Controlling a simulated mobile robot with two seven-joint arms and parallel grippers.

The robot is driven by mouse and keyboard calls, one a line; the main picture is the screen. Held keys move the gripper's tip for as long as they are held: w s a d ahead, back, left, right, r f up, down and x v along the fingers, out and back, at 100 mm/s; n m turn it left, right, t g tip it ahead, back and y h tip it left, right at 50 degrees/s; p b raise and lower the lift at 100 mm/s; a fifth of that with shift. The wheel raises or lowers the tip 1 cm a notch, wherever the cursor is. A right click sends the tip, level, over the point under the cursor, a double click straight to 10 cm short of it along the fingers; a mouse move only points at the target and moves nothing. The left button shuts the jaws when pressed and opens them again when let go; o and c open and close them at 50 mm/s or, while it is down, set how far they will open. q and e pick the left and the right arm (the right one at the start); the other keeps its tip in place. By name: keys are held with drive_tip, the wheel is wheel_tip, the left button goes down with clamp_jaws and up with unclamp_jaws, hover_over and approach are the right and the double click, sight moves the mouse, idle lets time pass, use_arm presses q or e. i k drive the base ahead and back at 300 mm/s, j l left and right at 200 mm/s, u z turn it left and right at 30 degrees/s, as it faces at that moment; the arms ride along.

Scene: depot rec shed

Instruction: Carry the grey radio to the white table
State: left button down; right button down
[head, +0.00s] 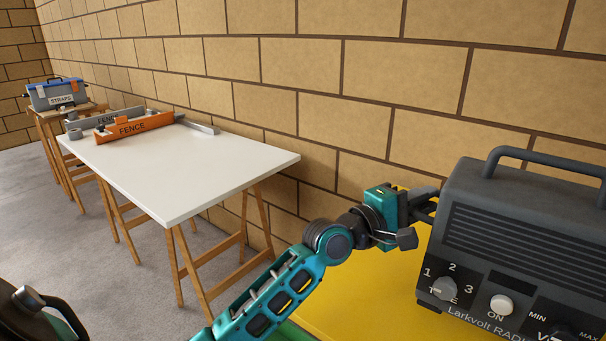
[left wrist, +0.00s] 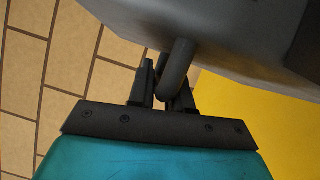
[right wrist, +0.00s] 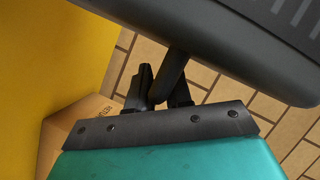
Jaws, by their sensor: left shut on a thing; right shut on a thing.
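The grey radio (head: 530,235), with a top carry handle, a speaker grille and front knobs, fills the right of the head view. It shows in front of a yellow surface (head: 370,285); I cannot tell whether it touches it. My left gripper (head: 428,207) is shut on a side handle of the radio; the left wrist view shows this handle (left wrist: 180,62) between the fingers. My right gripper (right wrist: 160,92) is outside the head view and is shut on another bar-like handle (right wrist: 172,75) of the radio. The white table (head: 190,175) stands on wooden trestles to the left.
An orange fence piece (head: 135,128) and a grey one (head: 95,119) lie at the white table's far end; its near part is clear. A "STRAPS" toolbox (head: 58,93) stands on a wooden stand beyond. A block wall (head: 310,70) runs behind. The right wrist view shows a cardboard box (right wrist: 75,122).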

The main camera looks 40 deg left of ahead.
sight(169, 168)
drive_tip(key=j, duration=0.65)
drive_tip(key=j+u, duration=0.1)
drive_tip(key=j, duration=0.5)
drive_tip(key=i+j+u, duration=0.1)
drive_tip(key=j, duration=0.55)
drive_tip(key=i+j, duration=0.1)
drive_tip(key=j, duration=0.55)
drive_tip(key=j+u, duration=0.1)
drive_tip(key=j, duration=0.5)
drive_tip(key=i, duration=0.05)
